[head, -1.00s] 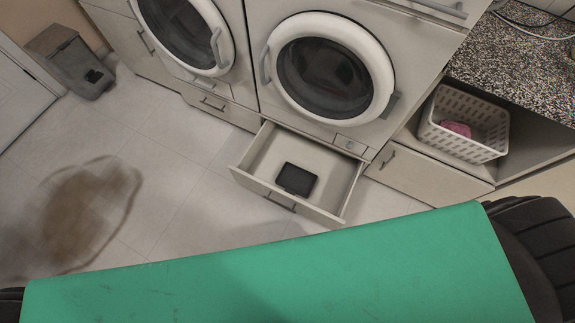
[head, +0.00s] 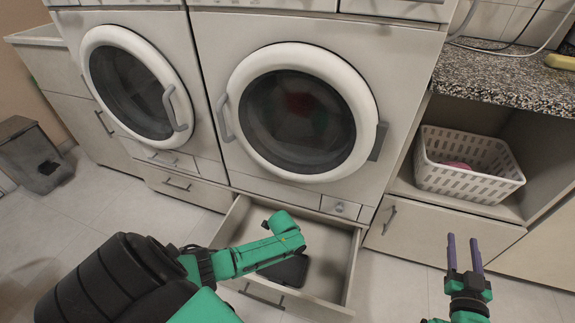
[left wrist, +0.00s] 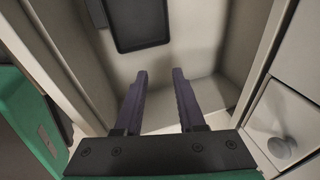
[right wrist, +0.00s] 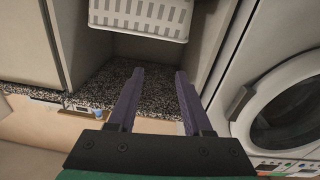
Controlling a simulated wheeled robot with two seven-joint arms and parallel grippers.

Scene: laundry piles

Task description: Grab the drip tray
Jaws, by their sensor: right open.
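The dark, flat, rounded-corner tray (head: 290,271) lies in the open drawer under the right-hand machine. My left arm partly covers it in the head view. In the left wrist view the tray (left wrist: 140,22) shows at the top, beyond the fingertips and apart from them. My left gripper (left wrist: 159,80) is open and empty, pointing into the drawer; its fingers are hidden in the head view. My right gripper (head: 463,246) is open and empty, pointing up at the lower right, in front of the cabinet.
The open drawer (head: 352,268) has raised walls around the tray. A machine with a round door (head: 300,112) stands above it. A white basket (head: 470,185) with something pink sits in an open shelf at right. A grey bin (head: 32,155) stands far left. Floor at left is clear.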

